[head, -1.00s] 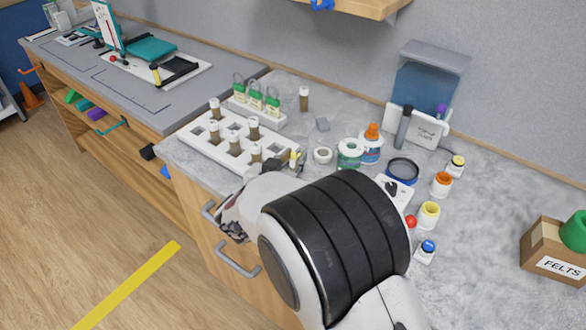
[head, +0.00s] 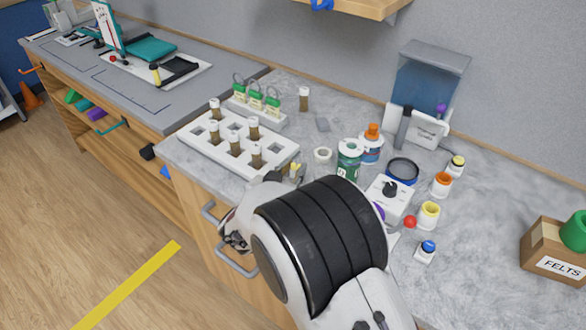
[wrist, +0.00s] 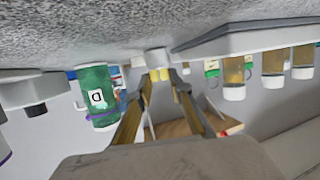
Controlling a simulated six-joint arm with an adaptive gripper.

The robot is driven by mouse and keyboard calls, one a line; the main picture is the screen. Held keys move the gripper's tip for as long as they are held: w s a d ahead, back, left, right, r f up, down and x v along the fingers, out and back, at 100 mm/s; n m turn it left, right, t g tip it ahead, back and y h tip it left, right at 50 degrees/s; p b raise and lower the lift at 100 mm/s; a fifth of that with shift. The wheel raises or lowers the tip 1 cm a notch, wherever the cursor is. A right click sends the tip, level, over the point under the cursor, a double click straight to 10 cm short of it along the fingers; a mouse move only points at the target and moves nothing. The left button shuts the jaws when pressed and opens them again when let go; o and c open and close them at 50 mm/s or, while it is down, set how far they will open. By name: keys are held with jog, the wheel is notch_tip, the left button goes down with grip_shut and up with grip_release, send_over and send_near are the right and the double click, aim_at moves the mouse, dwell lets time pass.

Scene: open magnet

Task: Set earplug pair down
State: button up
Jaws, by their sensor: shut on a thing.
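My wrist hides most of the gripper there.
The white rack (head: 190,141) with several brown vials stands left of my gripper. The counter (head: 480,240) is clear farther right.

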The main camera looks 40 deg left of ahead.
jog(key=shift+f, duration=0.1)
jog(key=o, duration=0.7)
jog(key=shift+s+d+r, duration=0.1)
jog(key=shift+s+r, duration=0.15)
jog(key=shift+s, duration=0.1)
jog(key=v, duration=1.1)
jog(key=shift+r, duration=0.1)
jog(key=shift+d, duration=0.1)
